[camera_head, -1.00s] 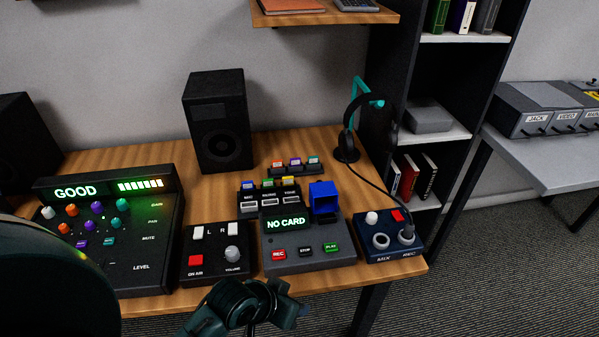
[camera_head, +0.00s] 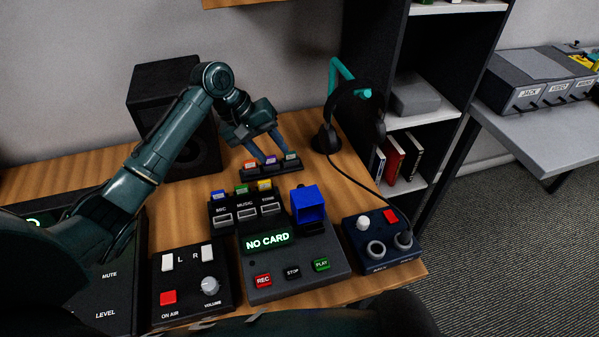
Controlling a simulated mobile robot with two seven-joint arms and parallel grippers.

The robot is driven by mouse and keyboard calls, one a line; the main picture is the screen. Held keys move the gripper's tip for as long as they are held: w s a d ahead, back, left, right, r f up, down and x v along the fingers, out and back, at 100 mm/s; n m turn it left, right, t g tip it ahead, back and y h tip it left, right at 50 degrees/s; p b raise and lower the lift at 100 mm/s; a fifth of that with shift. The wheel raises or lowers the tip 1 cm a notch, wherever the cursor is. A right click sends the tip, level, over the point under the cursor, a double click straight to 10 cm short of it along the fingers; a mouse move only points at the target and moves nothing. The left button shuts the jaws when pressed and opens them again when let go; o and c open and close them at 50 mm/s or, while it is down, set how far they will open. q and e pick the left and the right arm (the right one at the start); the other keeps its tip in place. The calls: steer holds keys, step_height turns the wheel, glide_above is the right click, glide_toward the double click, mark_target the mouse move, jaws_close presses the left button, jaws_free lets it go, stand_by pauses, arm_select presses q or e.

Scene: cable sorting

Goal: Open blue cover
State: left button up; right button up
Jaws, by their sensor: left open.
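The blue cover (camera_head: 308,204) stands raised at the back right of the dark recorder (camera_head: 295,284), with a darker inner face showing and a dark slot in front of its base. It looks tipped up, but the hinge is too small to make out. My left gripper (camera_head: 271,155) is open and empty. It points down over the small rack of coloured cards (camera_head: 271,168), behind and to the left of the blue cover and apart from it. Whether its fingertips touch the cards I cannot tell. My right gripper is not in view.
The recorder screen reads NO CARD (camera_head: 267,241). A row of labelled card slots (camera_head: 245,211) lies left of the cover. A headphone stand (camera_head: 335,110) is behind right, a blue mix box (camera_head: 381,240) right, a switch box (camera_head: 192,280) left, and a speaker (camera_head: 160,85) at the back.

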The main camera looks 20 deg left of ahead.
mark_target(305, 202)
arm_select(q)
steer(key=x, duration=1.2)
steer(key=shift+s+d+f, duration=0.15)
steer(key=shift+d+f, duration=0.15)
steer(key=shift+c, duration=0.4)
jaws_close()
